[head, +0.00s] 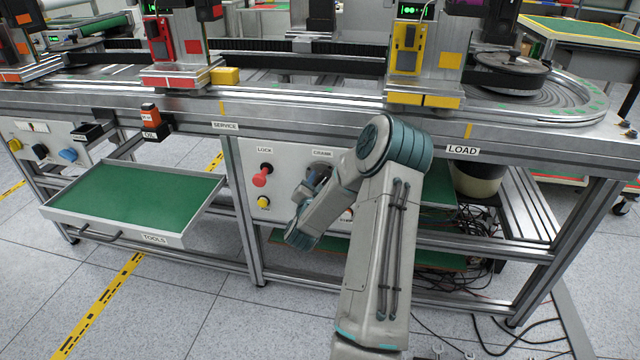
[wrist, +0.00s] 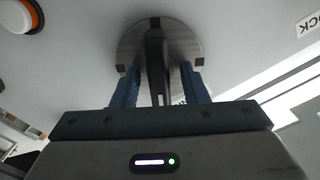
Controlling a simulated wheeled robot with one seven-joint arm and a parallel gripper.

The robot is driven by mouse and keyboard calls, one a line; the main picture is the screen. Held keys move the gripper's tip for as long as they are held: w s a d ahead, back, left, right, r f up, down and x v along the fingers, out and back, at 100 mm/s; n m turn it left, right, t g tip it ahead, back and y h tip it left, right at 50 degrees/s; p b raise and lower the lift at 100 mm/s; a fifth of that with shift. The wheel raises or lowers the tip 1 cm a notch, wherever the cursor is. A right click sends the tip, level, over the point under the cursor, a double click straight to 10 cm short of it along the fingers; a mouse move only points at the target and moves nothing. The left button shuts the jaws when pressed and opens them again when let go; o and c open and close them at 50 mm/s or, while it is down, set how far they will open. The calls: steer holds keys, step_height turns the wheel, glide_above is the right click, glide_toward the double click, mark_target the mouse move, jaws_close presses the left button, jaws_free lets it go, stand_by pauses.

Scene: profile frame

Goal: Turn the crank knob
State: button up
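The crank knob is a round metal disc with a dark bar handle (wrist: 156,55) across it, in the upper middle of the wrist view. In the head view the crank (head: 319,172) sits on the white panel under the CRANK label, partly hidden by my arm. My gripper (wrist: 160,72) points at the disc, with one blue finger on each side of the bar. Gaps show between the fingers and the bar, so it is open around the bar and not clamped. In the head view my gripper is mostly hidden by the wrist.
An extended green-lined TOOLS drawer (head: 135,200) is further left. Cables lie on the floor at right.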

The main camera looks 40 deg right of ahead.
steer(key=v, duration=1.3)
steer(key=shift+s+a+p, duration=0.2)
steer(key=shift+a+p, duration=0.1)
steer(key=shift+a, duration=0.05)
steer(key=w+a+r+n+y+p, duration=0.4)
steer(key=a+r+n+y+p, duration=0.65)
steer(key=a+r, duration=0.5)
steer(key=s+a+r+n+g+y+p, duration=0.1)
steer(key=s+a+r+g+p, duration=0.3)
steer(key=s+r, duration=0.4)
steer(key=s+a+r+n+g+y+p, duration=0.2)
steer(key=s+a+r+n+g+p, duration=0.2)
steer(key=s+r, duration=0.5)
steer(key=s+g+p, duration=0.1)
steer(key=s+p, duration=0.1)
steer(key=s, duration=0.3)
steer(key=shift+a+n, duration=0.3)
steer(key=shift+n, duration=0.05)
